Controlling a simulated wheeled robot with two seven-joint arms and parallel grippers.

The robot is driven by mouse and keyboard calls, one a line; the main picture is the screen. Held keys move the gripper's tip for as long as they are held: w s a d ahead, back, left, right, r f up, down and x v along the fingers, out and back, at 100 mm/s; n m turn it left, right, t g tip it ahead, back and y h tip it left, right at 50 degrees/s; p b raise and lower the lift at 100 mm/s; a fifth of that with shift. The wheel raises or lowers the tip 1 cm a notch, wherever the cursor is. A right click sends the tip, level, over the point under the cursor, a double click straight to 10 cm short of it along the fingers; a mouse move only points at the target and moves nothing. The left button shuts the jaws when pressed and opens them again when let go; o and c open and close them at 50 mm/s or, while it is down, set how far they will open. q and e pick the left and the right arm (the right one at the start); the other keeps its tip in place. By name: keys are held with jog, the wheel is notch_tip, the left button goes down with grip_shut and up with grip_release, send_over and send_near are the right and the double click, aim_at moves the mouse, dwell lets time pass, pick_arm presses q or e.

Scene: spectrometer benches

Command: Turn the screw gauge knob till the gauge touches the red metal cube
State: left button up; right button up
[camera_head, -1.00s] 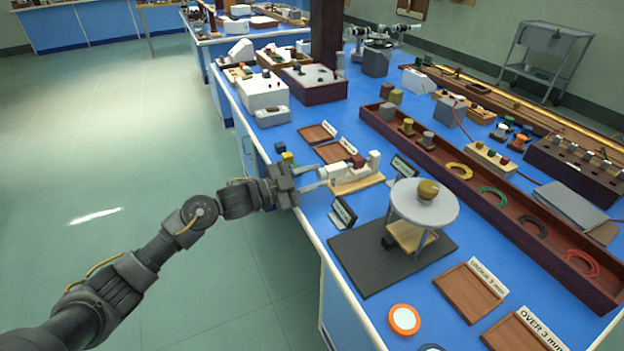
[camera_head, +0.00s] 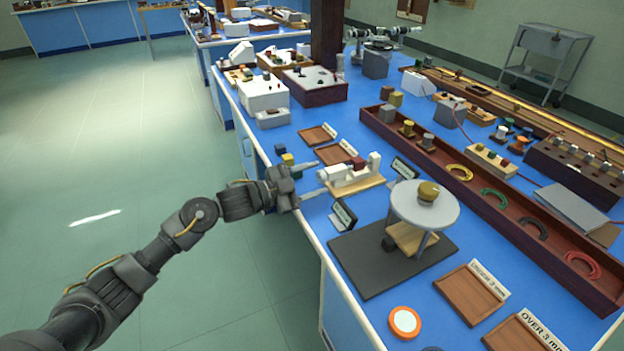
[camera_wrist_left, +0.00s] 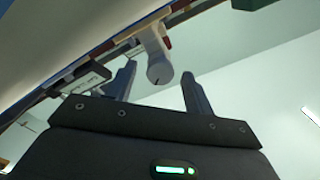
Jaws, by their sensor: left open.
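The screw gauge (camera_head: 366,178) sits on a pale wooden base near the bench's left edge. Its white barrel and knob point left, towards my left gripper (camera_head: 322,177). The red metal cube (camera_head: 358,162) is at the gauge; whether the gauge touches it is too small to tell. My left gripper is open, its fingers on either side of the knob end. In the left wrist view, the round grey knob (camera_wrist_left: 160,73) with a dark mark shows between the two spread fingertips (camera_wrist_left: 158,70), with gaps on both sides. My right gripper is not in view.
Small blue, yellow and green cubes lie behind the gripper. Wooden trays (camera_head: 335,154) lie beyond the gauge. A small dark sign (camera_head: 344,213) and a black mat (camera_head: 365,270) with a round-topped stand (camera_head: 410,212) are nearer. The floor at left is clear.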

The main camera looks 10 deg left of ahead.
pick_arm(q)
jog(key=shift+s+a, duration=0.25)
jog(key=shift+a, duration=0.2)
jog(key=v, duration=0.9)
jog(key=shift+s+a+b, duration=0.25)
jog(key=shift+a+b, duration=0.05)
jog(key=shift+b, duration=0.05)
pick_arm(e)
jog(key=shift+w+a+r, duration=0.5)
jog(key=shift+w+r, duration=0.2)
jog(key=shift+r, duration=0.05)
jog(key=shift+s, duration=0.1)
pick_arm(q)
jog(key=shift+r, duration=0.1)
